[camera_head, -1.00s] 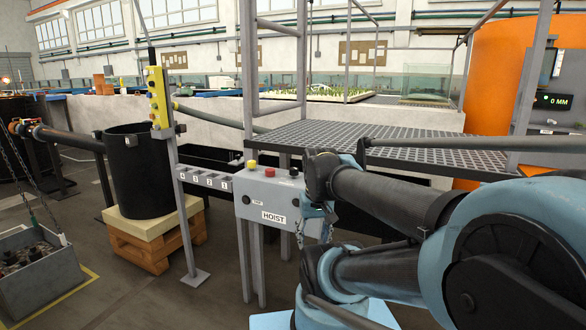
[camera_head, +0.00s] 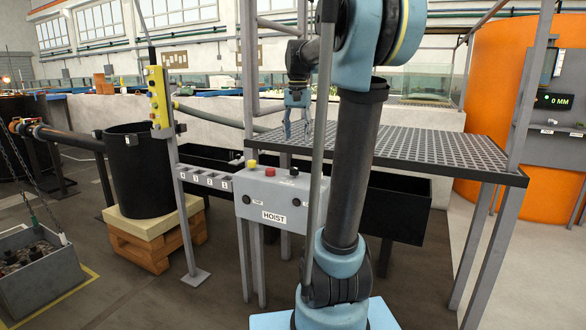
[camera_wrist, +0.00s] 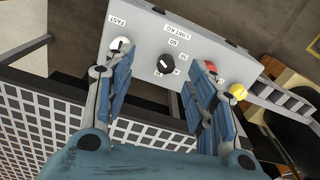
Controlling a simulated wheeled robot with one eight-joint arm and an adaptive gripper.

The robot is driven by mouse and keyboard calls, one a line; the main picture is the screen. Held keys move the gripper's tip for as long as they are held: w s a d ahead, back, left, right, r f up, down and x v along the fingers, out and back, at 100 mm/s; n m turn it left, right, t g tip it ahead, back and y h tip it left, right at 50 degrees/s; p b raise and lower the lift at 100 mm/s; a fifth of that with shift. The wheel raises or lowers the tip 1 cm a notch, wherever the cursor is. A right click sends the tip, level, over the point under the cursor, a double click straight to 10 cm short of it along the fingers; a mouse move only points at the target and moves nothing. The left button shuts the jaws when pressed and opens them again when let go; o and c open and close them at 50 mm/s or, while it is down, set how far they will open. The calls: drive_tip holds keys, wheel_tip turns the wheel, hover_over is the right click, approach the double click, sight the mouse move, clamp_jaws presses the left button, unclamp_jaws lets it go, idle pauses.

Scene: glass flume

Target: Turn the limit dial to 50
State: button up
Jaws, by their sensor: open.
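The limit dial is a black round knob on top of the grey hoist box (camera_head: 275,205). In the wrist view the dial (camera_wrist: 167,63) shows between the open fingers of my gripper (camera_wrist: 160,60), and nothing is held.
A red button (camera_head: 269,172) and a yellow one (camera_head: 251,164) stand left of the dial. A white knob (camera_wrist: 120,45) marked FAST is close to one finger. A grey grating platform (camera_head: 430,152) lies behind; a post rises by the box.

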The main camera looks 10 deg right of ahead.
wheel_tip(320, 180, up, 2)
drive_tip(key=r+m, duration=0.1)
hover_over(294, 167)
wheel_tip(294, 167, down, 18)
drive_tip(key=shift+s+r, duration=0.1)
drive_tip(key=shift+s, duration=0.05)
idle(0.4)
drive_tip(key=c, duration=1.1)
drive_tip(key=shift+o, duration=0.2)
drive_tip(key=shift+a, duration=0.25)
drive_tip(key=shift+d, duration=0.2)
